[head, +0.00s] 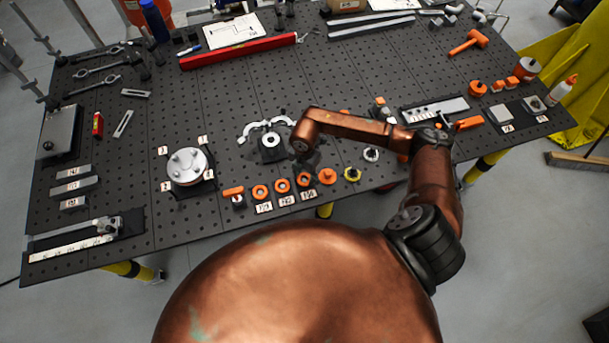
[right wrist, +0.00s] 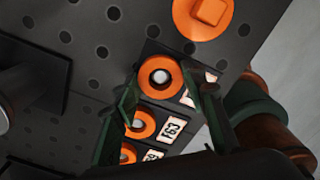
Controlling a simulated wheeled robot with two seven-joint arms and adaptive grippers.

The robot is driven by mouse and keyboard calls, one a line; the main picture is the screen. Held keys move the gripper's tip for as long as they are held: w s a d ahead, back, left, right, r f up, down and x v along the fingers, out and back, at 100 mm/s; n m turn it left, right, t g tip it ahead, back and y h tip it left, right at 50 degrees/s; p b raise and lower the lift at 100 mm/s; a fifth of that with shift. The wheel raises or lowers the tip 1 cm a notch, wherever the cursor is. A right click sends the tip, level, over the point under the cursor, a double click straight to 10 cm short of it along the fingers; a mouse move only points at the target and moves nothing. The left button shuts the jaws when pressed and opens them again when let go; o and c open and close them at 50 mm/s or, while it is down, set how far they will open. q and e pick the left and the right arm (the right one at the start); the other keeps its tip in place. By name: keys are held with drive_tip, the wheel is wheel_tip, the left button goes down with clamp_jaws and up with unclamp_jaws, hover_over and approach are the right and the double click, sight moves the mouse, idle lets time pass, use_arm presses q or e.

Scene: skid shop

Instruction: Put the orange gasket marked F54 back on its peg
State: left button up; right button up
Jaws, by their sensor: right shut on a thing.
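Three orange gaskets stand in a row near the table's front edge, with pale peg tops showing in their holes. My right gripper (head: 304,166) is over the rightmost one (head: 304,180). In the right wrist view, my right gripper (right wrist: 165,93) has its dark green fingers on either side of this gasket (right wrist: 149,76) and is shut on it. The gasket is around the peg's top; I cannot tell how far down it sits. A finger covers most of its label (right wrist: 209,77). My left gripper is not in view.
An orange knob-like part (head: 327,176) stands close to the right of the gasket row. A round metal flange (head: 187,166) is to the left. The front table edge is close.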

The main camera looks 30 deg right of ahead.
drive_tip(key=shift+f, duration=0.2)
drive_tip(key=o, duration=1.2)
drive_tip(key=shift+o, duration=0.4)
drive_tip(key=shift+o, duration=0.8)
drive_tip(key=shift+r, duration=0.1)
drive_tip(key=shift+r+p, duration=2.35)
drive_tip(key=shift+r, duration=1.15)
